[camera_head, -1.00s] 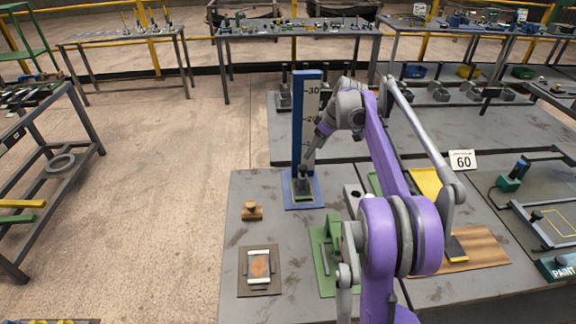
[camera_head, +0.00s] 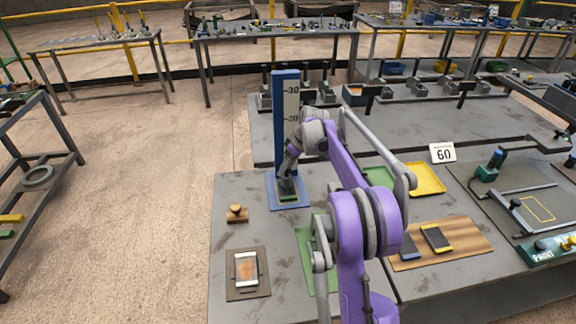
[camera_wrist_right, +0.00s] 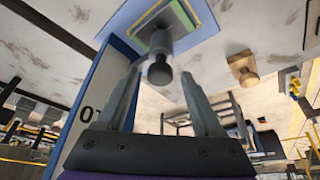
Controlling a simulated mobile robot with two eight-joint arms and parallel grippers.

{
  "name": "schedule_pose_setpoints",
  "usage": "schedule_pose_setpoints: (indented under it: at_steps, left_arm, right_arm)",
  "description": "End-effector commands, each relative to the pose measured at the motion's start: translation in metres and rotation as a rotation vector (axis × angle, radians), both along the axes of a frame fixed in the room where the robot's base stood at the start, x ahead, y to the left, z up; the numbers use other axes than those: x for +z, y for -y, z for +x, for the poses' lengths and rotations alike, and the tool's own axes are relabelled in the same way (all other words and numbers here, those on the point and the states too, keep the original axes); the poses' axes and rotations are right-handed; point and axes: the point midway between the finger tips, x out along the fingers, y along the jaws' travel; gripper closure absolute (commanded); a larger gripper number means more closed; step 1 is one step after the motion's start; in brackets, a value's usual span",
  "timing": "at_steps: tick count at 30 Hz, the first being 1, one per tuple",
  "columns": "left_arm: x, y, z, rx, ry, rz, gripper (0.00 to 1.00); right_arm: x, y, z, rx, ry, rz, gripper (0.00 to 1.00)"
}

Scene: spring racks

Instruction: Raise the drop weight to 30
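The drop weight (camera_head: 287,187) is a dark block with a knob, standing low on a blue base plate (camera_head: 272,200) at the foot of a blue upright (camera_head: 279,130) with a white scale marked 30 and 20. The lower scale is hidden by my arm. My right gripper (camera_head: 286,172) is just above the weight in the head view. In the right wrist view, the gripper (camera_wrist_right: 162,95) has its two fingers apart, with the weight's grey knob (camera_wrist_right: 160,72) showing beyond and between them. Contact cannot be told. My left gripper is not in view.
A wooden knob block (camera_head: 237,213) and a framed plate (camera_head: 247,272) lie left on the grey table. A green fixture (camera_head: 306,245), a yellow tray (camera_head: 427,178), a wooden board (camera_head: 466,242) and a sign reading 60 (camera_head: 443,153) are to the right.

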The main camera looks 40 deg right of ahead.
Motion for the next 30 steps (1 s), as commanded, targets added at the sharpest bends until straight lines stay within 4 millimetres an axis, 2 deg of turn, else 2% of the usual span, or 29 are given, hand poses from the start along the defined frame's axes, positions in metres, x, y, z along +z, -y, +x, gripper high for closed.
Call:
schedule_pose_setpoints:
  at_steps: [1, 11, 30]
  left_arm:
    - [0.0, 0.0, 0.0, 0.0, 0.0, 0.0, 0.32]
    - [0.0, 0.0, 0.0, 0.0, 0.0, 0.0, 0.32]
    - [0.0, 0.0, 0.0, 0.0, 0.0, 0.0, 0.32]
  right_arm:
    - [0.0001, 0.0, 0.0001, 0.0, 0.0, 0.0, 0.42]
    - [0.0003, 0.0, 0.0, 0.0, 0.0, 0.0, 1.0]
    - [0.0005, 0.0, -0.0001, 0.0, 0.0, 0.0, 1.0]
